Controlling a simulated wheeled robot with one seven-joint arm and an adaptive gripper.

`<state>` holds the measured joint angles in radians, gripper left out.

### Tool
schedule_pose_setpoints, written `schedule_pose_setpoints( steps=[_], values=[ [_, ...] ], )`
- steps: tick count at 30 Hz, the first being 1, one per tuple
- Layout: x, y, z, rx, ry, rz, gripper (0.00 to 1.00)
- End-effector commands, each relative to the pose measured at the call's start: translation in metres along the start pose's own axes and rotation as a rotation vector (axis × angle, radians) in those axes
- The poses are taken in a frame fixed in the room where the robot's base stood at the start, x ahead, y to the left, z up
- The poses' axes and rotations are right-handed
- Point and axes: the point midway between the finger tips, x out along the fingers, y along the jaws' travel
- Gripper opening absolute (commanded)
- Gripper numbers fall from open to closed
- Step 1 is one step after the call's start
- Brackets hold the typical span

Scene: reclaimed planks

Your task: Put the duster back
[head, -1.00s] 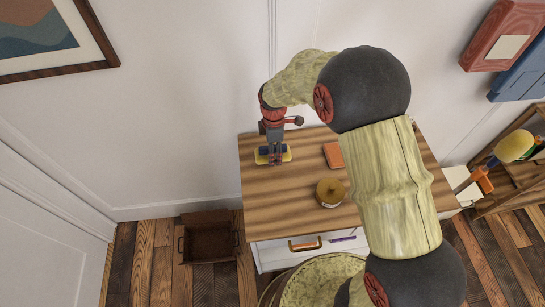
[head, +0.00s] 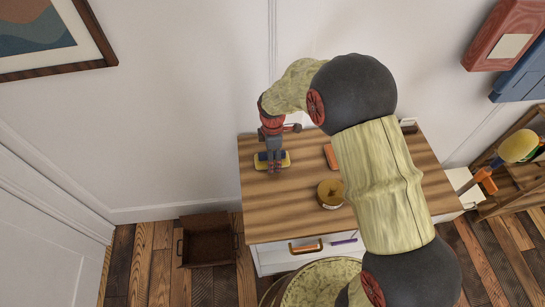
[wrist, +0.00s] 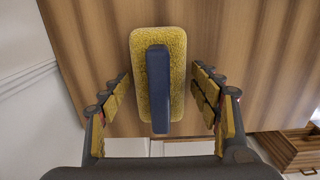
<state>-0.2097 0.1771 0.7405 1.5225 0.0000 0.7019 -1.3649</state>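The duster, a yellow fuzzy pad with a dark blue bar handle, lies on the left part of the wooden tabletop. It shows in the head view (head: 286,160) and in the wrist view (wrist: 176,42). My gripper (head: 271,163) is directly over it, pointing down. In the wrist view my gripper (wrist: 160,82) is open, with one finger on each side of the duster and visible gaps to both. The fingers do not press on the handle.
On the table (head: 290,215) are an orange block (head: 331,157) and a round brown-gold jar (head: 330,193). Below the front edge is an orange handle (head: 305,248). A brown crate (head: 207,240) stands on the floor at left. A shelf (head: 515,180) stands at right.

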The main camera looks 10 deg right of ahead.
Motion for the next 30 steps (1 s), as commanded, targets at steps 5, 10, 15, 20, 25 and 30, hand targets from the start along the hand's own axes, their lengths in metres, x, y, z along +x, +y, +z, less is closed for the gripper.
schedule_pose_setpoints(
  steps=[5, 10, 15, 20, 25, 30],
  values=[
    [0.0, 0.0, 0.0, 0.0, 0.0, 0.0, 0.68],
    [-0.001, 0.0, 0.0, 0.0, 0.0, 0.0, 0.68],
    [-0.016, 0.001, 0.0, 0.0, 0.001, 0.003, 0.68],
    [-0.048, 0.001, 0.0, 0.0, 0.001, 0.004, 0.68],
    [-0.083, 0.001, 0.0, 0.0, 0.001, 0.002, 0.68],
    [-0.109, 0.0, 0.0, 0.0, 0.0, 0.001, 0.68]
  ],
)
